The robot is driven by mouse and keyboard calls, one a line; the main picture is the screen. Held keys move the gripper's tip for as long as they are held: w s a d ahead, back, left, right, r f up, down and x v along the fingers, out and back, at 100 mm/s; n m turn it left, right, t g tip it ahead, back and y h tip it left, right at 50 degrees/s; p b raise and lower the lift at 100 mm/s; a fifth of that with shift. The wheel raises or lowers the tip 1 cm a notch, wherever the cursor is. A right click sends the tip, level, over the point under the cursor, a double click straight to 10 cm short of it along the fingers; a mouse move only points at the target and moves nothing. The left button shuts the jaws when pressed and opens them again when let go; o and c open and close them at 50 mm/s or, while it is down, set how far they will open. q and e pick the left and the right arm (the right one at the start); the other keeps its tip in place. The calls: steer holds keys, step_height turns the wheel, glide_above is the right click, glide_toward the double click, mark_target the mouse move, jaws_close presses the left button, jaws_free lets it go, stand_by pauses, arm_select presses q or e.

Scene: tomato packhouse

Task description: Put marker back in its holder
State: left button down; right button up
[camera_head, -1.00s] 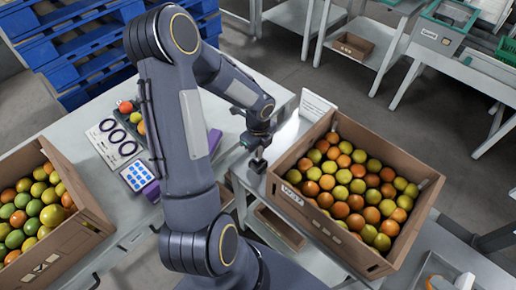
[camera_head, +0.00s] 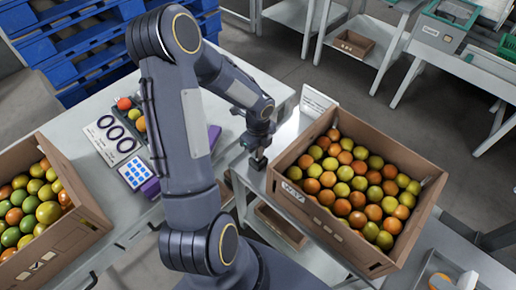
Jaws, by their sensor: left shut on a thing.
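My left gripper (camera_head: 259,159) points down over the edge of the grey table, just left of the big cardboard box of tomatoes (camera_head: 281,188). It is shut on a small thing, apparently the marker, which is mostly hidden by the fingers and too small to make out. A small teal piece shows beside the wrist, and I cannot tell what it belongs to. I cannot make out the marker's holder; my left arm covers part of the table. My right gripper is not in view.
A second tomato box (camera_head: 93,222) stands at the left. A white card with dark rings (camera_head: 101,148) and a blue-and-white panel (camera_head: 136,174) lie on the table (camera_head: 75,135). A white sign (camera_head: 318,100) stands behind the right box. Blue pallets (camera_head: 80,45) are stacked behind.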

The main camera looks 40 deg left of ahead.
arm_select(q)
steer(key=shift+f+b, duration=0.4)
steer(key=shift+f, duration=0.2)
steer(key=c, duration=1.2)
jaws_free()
steer(key=c, duration=0.3)
steer(key=shift+c, duration=0.2)
steer(key=shift+r, duration=0.1)
step_height(320, 180, up, 7)
steer(key=p, duration=0.6)
